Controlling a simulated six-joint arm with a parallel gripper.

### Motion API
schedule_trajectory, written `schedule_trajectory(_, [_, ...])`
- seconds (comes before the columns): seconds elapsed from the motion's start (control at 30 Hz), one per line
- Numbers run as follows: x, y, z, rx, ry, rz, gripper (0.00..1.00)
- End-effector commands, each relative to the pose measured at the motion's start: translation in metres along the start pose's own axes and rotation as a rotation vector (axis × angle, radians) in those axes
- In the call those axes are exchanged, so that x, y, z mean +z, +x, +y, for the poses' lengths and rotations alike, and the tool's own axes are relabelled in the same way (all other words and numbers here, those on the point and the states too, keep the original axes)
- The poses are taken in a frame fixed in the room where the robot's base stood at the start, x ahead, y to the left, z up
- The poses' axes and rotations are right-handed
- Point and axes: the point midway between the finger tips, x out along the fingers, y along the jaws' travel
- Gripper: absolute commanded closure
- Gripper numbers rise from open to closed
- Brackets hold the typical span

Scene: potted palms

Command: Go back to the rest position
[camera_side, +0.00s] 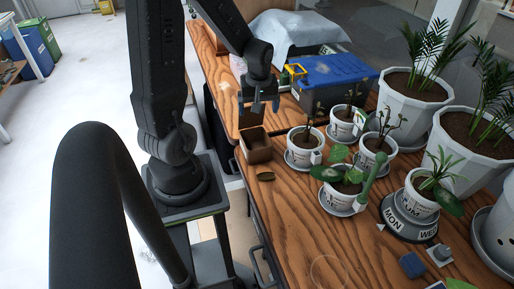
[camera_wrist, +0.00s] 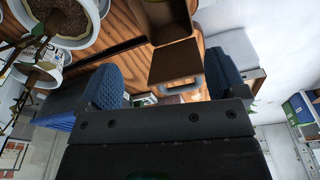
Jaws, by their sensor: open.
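My gripper (camera_side: 259,106) hangs over the back left part of the wooden table, above and behind a small brown open box (camera_side: 256,146). In the wrist view my gripper (camera_wrist: 168,72) shows two blue ridged fingers spread wide apart, with nothing held between them. The brown box also shows in the wrist view (camera_wrist: 174,62), beyond the fingers and apart from them.
Several small white potted plants (camera_side: 304,147) on saucers stand right of the box. A blue-lidded crate (camera_side: 335,72) is behind them. Large white planters (camera_side: 413,103) with palms line the right. The front left tabletop is clear.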

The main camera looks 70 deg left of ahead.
Motion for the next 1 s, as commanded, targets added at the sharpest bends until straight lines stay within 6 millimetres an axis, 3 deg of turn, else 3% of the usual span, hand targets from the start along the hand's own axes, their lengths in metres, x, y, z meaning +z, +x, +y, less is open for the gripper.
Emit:
schedule_trajectory(0.13, [0.0,-0.013,0.0,0.001,0.001,0.001,0.1])
schedule_trajectory(0.67, [0.006,-0.023,0.005,0.015,0.044,0.012,0.1])
schedule_trajectory(0.77, [0.024,-0.046,0.017,0.053,0.173,0.043,0.1])
schedule_trajectory(0.9, [0.072,-0.094,0.033,0.146,0.48,0.113,0.1])
schedule_trajectory(1.0, [0.112,-0.127,0.034,0.221,0.722,0.165,0.1])
